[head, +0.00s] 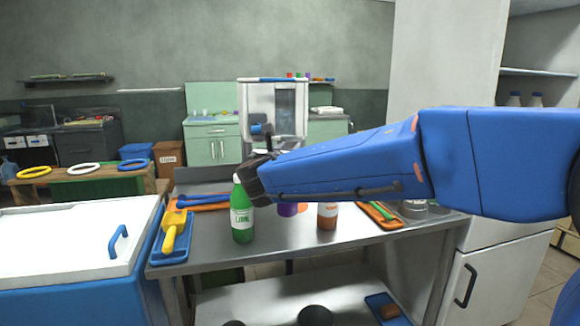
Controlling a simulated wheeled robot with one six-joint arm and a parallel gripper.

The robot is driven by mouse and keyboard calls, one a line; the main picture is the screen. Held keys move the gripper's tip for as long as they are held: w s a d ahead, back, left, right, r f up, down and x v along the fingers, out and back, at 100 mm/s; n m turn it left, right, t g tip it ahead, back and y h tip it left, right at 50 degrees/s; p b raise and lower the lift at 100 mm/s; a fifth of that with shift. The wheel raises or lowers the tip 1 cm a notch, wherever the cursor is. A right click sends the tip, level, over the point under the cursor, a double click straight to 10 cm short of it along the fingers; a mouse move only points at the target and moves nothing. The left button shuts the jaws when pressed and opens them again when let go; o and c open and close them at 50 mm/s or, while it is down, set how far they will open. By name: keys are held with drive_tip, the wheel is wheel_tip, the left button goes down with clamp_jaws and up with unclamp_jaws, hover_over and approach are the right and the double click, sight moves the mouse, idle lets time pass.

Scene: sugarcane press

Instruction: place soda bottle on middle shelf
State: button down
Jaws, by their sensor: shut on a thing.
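The green soda bottle (242,212), with a white label, stands upright at the front left of the steel table. My gripper (250,178) reaches in from the right and is shut on the bottle near its neck and shoulder. The fingers are dark and partly hidden behind the bottle. The bottle's base looks to be at the tabletop; I cannot tell if it touches.
The steel table (290,243) also bears an orange-brown bottle (327,215), a purple item (287,209), a blue tray (170,240) with a yellow scoop (173,232), and orange trays. A white-lidded blue chest (70,240) stands left. White-bodied bottles (514,99) stand in the right unit.

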drive_tip(key=shift+f, duration=2.45)
drive_tip(key=c, duration=1.4)
unclamp_jaws()
drive_tip(key=shift+f, duration=0.1)
drive_tip(key=s+a, duration=0.2)
drive_tip(key=s, duration=0.9)
drive_tip(key=shift+s+a, duration=0.15)
drive_tip(key=shift+s, duration=0.25)
